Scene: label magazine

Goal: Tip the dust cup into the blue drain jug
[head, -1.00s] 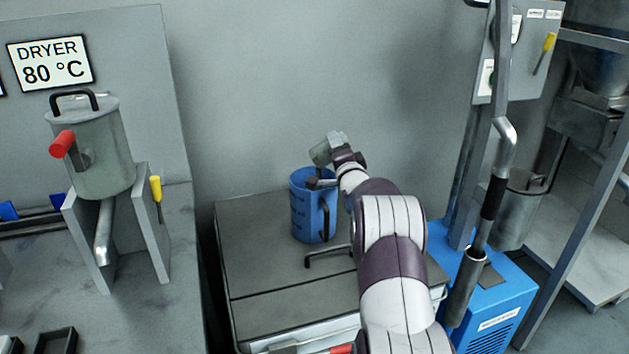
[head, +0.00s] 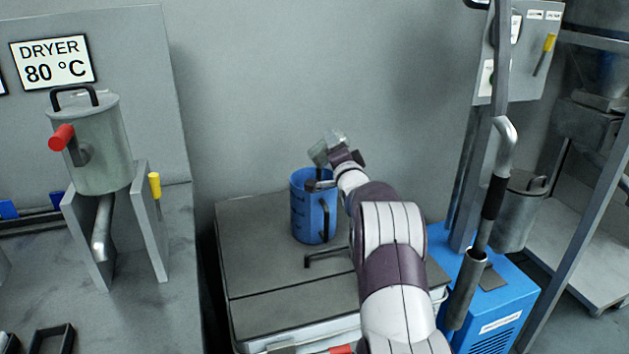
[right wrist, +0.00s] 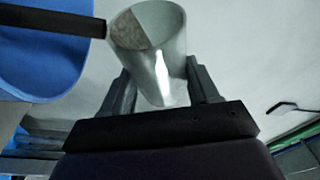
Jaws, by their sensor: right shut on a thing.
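The blue drain jug (head: 300,215) stands upright on the grey cabinet top, its black handle facing right. My right gripper (head: 336,166) is at the jug's upper right, shut on the dust cup (head: 321,151). In the head view the cup is tilted, above the jug's rim. In the right wrist view the clear grey cup (right wrist: 165,75) sits between the two fingers of my right gripper (right wrist: 158,72). Speckled grey-beige dust shows inside near its mouth. Part of the blue jug (right wrist: 40,60) shows at the upper left there. My left gripper is out of view.
The cabinet top (head: 255,260) is bare around the jug except for a dark bar handle (head: 325,256). A dryer hopper (head: 95,150) stands at left. A blue machine (head: 500,300) with a grey pipe (head: 503,150) stands at right.

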